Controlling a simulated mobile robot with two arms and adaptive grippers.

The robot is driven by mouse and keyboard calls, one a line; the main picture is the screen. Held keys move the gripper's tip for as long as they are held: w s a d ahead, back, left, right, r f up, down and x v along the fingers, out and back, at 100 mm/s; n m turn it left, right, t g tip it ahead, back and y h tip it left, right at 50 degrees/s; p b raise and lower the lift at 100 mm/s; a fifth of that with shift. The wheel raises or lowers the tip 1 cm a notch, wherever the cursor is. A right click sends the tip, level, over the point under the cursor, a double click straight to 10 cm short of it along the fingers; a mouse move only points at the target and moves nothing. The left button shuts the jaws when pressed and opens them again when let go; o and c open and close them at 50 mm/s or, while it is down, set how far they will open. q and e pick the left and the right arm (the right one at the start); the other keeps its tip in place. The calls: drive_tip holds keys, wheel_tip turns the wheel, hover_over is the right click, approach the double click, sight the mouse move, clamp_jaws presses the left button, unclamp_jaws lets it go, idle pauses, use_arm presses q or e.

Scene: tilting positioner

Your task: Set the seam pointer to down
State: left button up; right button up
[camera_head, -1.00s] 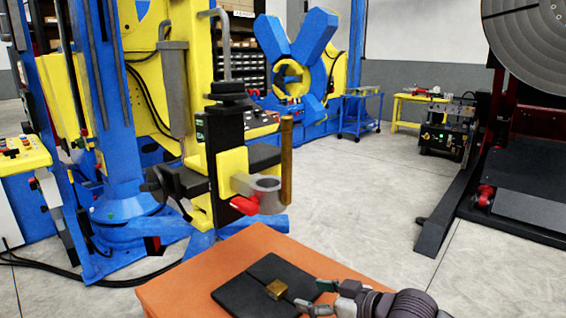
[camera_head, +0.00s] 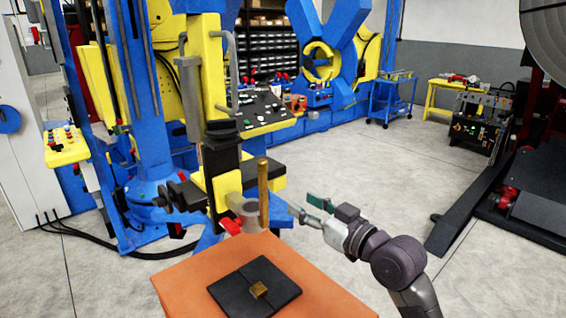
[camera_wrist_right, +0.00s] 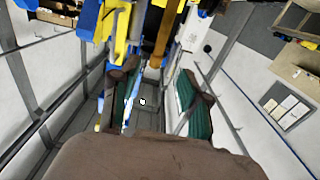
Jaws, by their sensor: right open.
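An upright brass-coloured bar (camera_head: 263,193), which looks like the seam pointer, stands beside a grey ring holder (camera_head: 244,208) on the yellow and black column. A red lever (camera_head: 231,226) sits just below the ring. My right gripper (camera_head: 302,206) is open and empty, to the right of the bar and apart from it, its fingers pointing left toward it. In the right wrist view, the green-padded fingers (camera_wrist_right: 157,75) are spread, and the brass bar (camera_wrist_right: 164,38) shows beyond them, near the top between them. My left gripper is not in view.
An orange table (camera_head: 185,290) stands in front, with a flat black case (camera_head: 235,296) with a gold clasp on it. A yellow button panel (camera_head: 66,150) is at the left. A blue cart (camera_head: 392,103) and yellow table stand behind.

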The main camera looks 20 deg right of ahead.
sight(265, 181)
drive_tip(key=p+x, duration=0.4)
drive_tip(key=x, duration=0.8)
drive_tip(key=shift+w+a+r, duration=0.1)
drive_tip(key=shift+w+a, duration=0.1)
drive_tip(key=shift+w, duration=0.15)
drive_tip(key=shift+w+a+p, duration=0.25)
drive_tip(key=shift+w+p, duration=0.1)
drive_tip(key=shift+w, duration=0.3)
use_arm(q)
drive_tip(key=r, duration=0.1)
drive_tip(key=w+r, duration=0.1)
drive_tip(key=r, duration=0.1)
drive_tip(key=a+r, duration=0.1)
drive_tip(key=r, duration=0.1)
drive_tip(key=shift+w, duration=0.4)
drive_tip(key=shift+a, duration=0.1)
use_arm(e)
drive_tip(key=shift+c, duration=0.3)
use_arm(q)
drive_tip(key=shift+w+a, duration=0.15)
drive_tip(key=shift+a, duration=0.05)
use_arm(e)
clamp_jaws()
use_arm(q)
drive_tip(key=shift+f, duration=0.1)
